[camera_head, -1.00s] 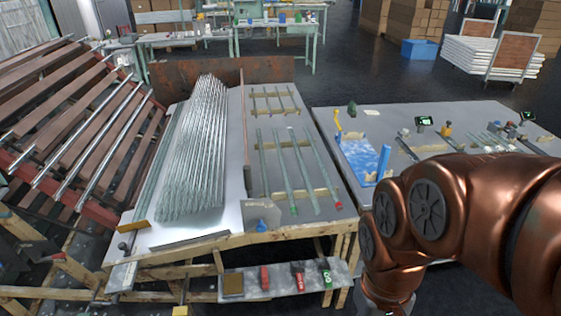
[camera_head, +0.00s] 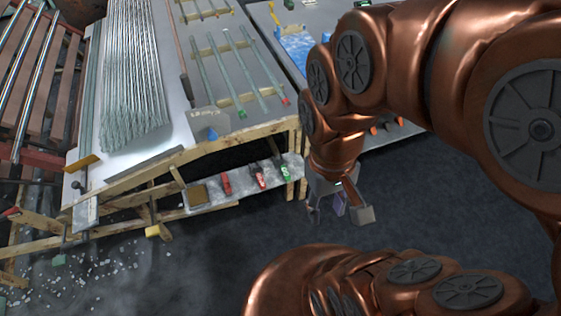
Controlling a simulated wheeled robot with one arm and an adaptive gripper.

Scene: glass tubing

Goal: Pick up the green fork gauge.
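The green fork gauge (camera_head: 286,171) lies on the low shelf at the front of the wooden bench, at the right end of a row of small tools. It is small and its fork ends are hard to make out. My gripper (camera_head: 338,207) hangs to the right of the shelf and lower in the picture, over the dark floor. It is apart from the gauge.
Two red gauges (camera_head: 225,183) (camera_head: 258,177) and a brown block (camera_head: 197,195) share the shelf (camera_head: 241,194). Glass tubes (camera_head: 240,77) lie on the bench above. A wooden leg (camera_head: 302,160) stands close right of the green gauge.

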